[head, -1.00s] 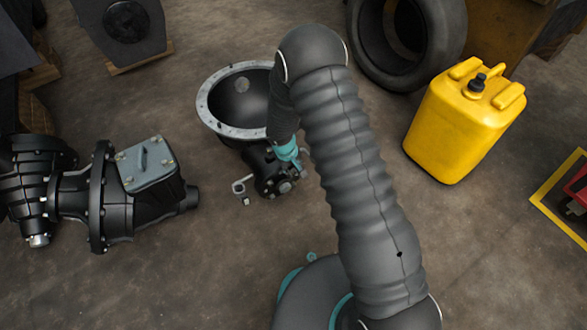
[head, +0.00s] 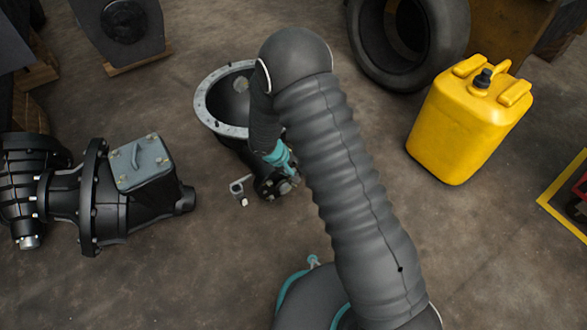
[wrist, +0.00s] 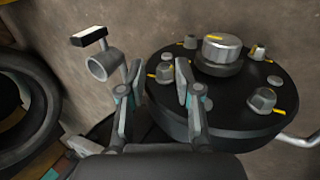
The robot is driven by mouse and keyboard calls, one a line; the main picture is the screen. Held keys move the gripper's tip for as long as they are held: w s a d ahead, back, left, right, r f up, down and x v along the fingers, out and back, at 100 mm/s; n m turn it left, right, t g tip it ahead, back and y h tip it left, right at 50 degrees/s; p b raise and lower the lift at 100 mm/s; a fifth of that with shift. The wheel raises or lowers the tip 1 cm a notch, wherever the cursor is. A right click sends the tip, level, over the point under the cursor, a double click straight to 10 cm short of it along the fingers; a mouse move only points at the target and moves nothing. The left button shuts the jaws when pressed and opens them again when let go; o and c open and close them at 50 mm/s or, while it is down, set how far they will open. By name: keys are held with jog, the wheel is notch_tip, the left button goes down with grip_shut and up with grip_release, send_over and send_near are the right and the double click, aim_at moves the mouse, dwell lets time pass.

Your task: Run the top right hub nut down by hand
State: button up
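The hub is a round black flange (wrist: 215,105) in the wrist view, with a silver centre cap (wrist: 221,48) and several nuts around it, some with yellow marks. One nut (wrist: 165,72) shows close to my gripper's right finger; others are at the far right edge (wrist: 258,50) and the near right (wrist: 262,100). I cannot tell for sure which is the top right one. My gripper (wrist: 155,86) is open, its fingers apart at the flange's left edge, with nothing visibly clamped. In the head view my gripper (head: 288,168) is over the hub, mostly hiding it.
A small grey tubular piece with a black bar (wrist: 103,66) lies left of the hub. A bell-shaped housing (head: 215,125) adjoins the hub. A black gearbox (head: 125,190) lies left, a yellow can (head: 465,120) right, a tyre (head: 405,50) behind.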

grip_shut()
jog(key=p, duration=0.1)
jog(key=r+p, duration=0.1)
jog(key=shift+d+y+p, duration=0.2)
jog(key=shift+y+p, duration=0.1)
jog(key=shift+p, duration=0.1)
jog(key=g+y+p, duration=0.1)
jog(key=p, duration=0.6)
jog(key=shift+g+y, duration=0.3)
jog(key=p, duration=0.4)
jog(key=shift+y, duration=0.3)
jog(key=shift+f+g, duration=0.3)
jog(key=shift+a+y+p, duration=0.1)
jog(key=shift+y+p, duration=0.3)
jog(key=shift+p, duration=0.05)
jog(key=shift+f+g, duration=0.2)
jog(key=shift+g, duration=0.1)
jog(key=shift+y, duration=0.4)
